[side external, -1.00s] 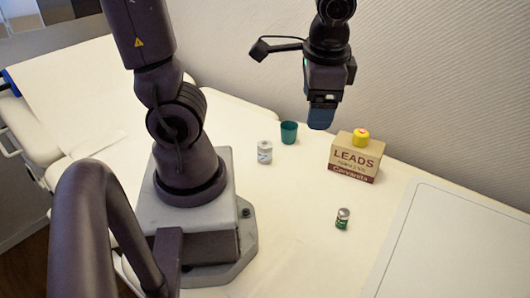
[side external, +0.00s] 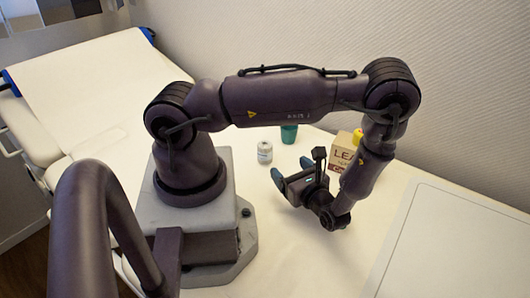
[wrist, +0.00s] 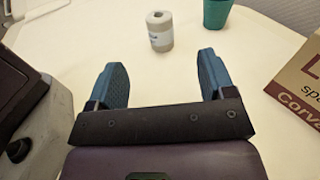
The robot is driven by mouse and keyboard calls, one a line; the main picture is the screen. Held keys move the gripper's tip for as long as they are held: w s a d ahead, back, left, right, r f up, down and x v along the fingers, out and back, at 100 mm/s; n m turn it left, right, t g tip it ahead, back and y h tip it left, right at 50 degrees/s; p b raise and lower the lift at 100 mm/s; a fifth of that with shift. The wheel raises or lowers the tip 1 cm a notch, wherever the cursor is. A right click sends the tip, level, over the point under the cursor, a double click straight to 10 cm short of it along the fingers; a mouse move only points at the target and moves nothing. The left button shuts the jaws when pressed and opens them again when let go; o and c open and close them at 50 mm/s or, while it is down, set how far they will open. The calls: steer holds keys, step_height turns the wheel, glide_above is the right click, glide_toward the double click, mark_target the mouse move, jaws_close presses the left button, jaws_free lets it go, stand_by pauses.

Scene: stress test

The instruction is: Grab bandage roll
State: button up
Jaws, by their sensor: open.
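The bandage roll (side external: 264,152) is a small whitish cylinder standing upright on the cream table, right of my base. In the wrist view the bandage roll (wrist: 159,31) stands ahead of my fingers, roughly centred between them, with a grey label band around it. My gripper (side external: 290,179) is low over the table, its blue fingers pointing left toward the roll and apart from it. In the wrist view my gripper (wrist: 163,78) is open, with nothing between the fingers.
A teal cup (side external: 289,134) stands behind the roll; it also shows in the wrist view (wrist: 217,12). The LEADS box (side external: 341,158), with a yellow item (side external: 358,136) on top, is partly hidden by my arm. A white panel (side external: 460,240) lies at the right.

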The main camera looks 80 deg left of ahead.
mark_target(265, 143)
steer(key=shift+s+a+f+m+t+y, duration=0.3)
steer(key=shift+a+f+m+t+y, duration=0.1)
steer(key=shift+f+m, duration=0.25)
steer(key=x, duration=0.7)
steer(key=shift+s+a, duration=0.1)
steer(key=x, duration=0.5)
steer(key=shift+s+a+r, duration=0.2)
steer(key=shift+s+r, duration=0.05)
steer(key=shift+s, duration=0.05)
steer(key=c, duration=1)
